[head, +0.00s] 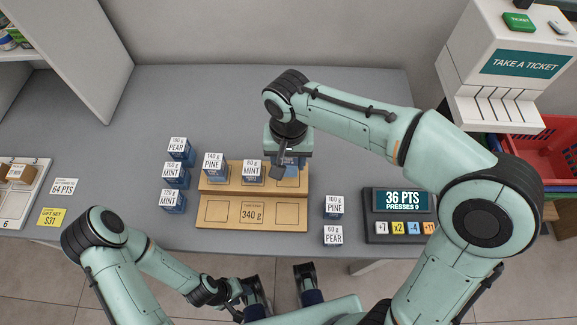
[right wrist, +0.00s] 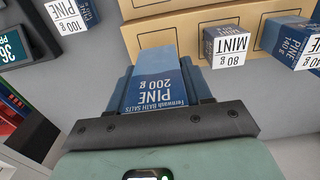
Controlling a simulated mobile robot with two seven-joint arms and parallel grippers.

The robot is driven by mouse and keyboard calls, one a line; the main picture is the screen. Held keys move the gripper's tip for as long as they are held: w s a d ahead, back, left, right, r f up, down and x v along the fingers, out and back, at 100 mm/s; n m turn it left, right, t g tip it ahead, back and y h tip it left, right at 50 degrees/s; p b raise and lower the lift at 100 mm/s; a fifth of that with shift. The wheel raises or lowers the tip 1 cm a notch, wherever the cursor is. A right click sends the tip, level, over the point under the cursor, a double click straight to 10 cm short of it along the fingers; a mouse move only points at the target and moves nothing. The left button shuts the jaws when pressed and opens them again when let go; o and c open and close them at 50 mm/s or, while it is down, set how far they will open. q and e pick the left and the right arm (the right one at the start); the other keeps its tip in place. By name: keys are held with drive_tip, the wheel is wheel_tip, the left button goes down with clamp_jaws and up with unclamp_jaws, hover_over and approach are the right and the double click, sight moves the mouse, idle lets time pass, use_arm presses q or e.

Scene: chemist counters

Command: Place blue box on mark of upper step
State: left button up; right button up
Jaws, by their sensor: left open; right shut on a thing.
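The blue box labelled PINE 200 g (right wrist: 158,85) is held upright between the fingers of my right gripper (right wrist: 155,110). In the head view that gripper (head: 288,170) is over the right end of the upper step (head: 225,186) and hides most of the box. I cannot tell whether the box touches the step. On the upper step, a PINE 140 g box (head: 214,166) stands at the left and a MINT 80 g box (head: 252,172) in the middle. My left gripper (head: 236,292) is low at the front, away from the boxes, open.
The lower step (head: 289,215) has empty marks beside a 340 g plate (head: 251,212). Several blue boxes (head: 174,174) stand left of the stand. PINE 100 g (head: 333,207) and PEAR 60 g (head: 332,235) stand right, near a points display (head: 402,200). The counter behind is clear.

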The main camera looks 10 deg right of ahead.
sight(289, 168)
drive_tip(key=shift+f+b, duration=0.3)
drive_tip(key=shift+f, duration=1.55)
drive_tip(key=shift+f, duration=0.2)
drive_tip(key=o, duration=1.2)
drive_tip(key=shift+r, duration=0.15)
wheel_tip(289, 168, up, 12)
drive_tip(key=shift+r+p, duration=0.1)
drive_tip(key=shift+p, duration=1.15)
